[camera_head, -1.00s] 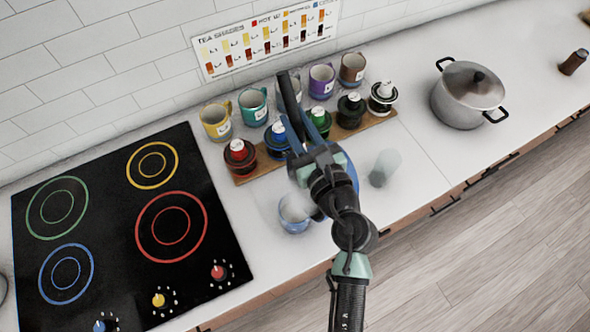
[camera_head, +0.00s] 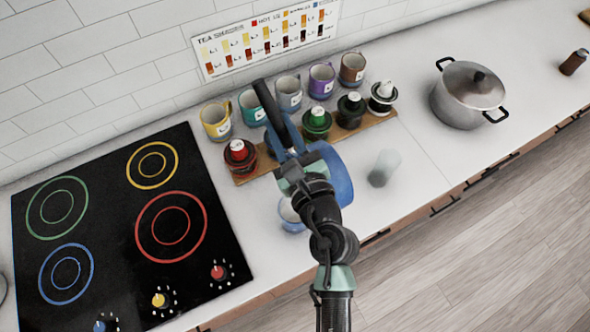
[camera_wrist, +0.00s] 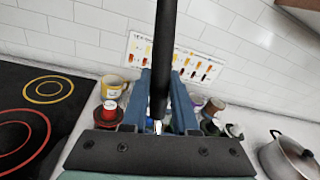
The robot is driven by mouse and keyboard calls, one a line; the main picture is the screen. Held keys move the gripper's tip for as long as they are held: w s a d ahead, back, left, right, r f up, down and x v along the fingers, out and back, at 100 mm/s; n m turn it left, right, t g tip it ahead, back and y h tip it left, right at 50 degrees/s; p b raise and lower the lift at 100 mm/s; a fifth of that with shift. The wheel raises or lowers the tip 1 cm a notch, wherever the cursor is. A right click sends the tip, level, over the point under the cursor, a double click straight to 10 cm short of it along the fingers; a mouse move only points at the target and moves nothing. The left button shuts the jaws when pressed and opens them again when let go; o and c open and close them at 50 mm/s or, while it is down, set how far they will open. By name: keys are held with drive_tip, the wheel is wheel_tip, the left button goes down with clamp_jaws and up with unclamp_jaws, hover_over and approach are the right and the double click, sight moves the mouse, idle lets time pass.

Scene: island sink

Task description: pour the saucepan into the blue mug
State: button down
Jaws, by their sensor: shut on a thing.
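My gripper (camera_head: 285,160) is shut on the black handle (camera_head: 267,106) of a blue saucepan (camera_head: 338,176). In the wrist view the handle (camera_wrist: 164,70) runs between the blue fingers (camera_wrist: 160,112). The pan is held above the counter and looks tilted; its inside is hidden. A blue-tinted mug (camera_head: 289,214) stands on the counter just left of and below the pan in the head view, partly covered by my arm. The pan's rim and contents cannot be made out. Another bluish mug (camera_head: 289,92) stands in the back row.
A wooden rack (camera_head: 378,119) holds several lidded jars, with a row of mugs behind it. A cooktop (camera_head: 110,225) is at left, a lidded pot (camera_head: 468,95) at right. A frosted cup (camera_head: 384,168) stands right of the pan.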

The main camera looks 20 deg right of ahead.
drive_tip(key=shift+a+r, duration=0.1)
drive_tip(key=shift+a, duration=0.25)
drive_tip(key=d+m, duration=0.1)
drive_tip(key=d, duration=0.1)
drive_tip(key=d+m, duration=0.1)
drive_tip(key=d, duration=0.1)
drive_tip(key=d+f+m, duration=0.1)
drive_tip(key=d, duration=0.2)
drive_tip(key=shift+w+d, duration=0.1)
drive_tip(key=shift+w, duration=0.05)
drive_tip(key=d+f+m+y+b, duration=0.1)
drive_tip(key=d+f+m+b, duration=0.1)
drive_tip(key=d, duration=0.5)
drive_tip(key=w+d+f+m+y+b, duration=0.1)
drive_tip(key=d+f+m+b, duration=0.1)
drive_tip(key=d+m+b, duration=0.2)
drive_tip(key=d+f+m+y+b, duration=0.1)
drive_tip(key=d+f+m+b, duration=0.2)
drive_tip(key=d+m, duration=0.4)
drive_tip(key=shift+w+d+g+b, duration=0.15)
drive_tip(key=shift+d+g+b, duration=0.25)
drive_tip(key=shift+d, duration=1.45)
drive_tip(key=shift+f, duration=0.1)
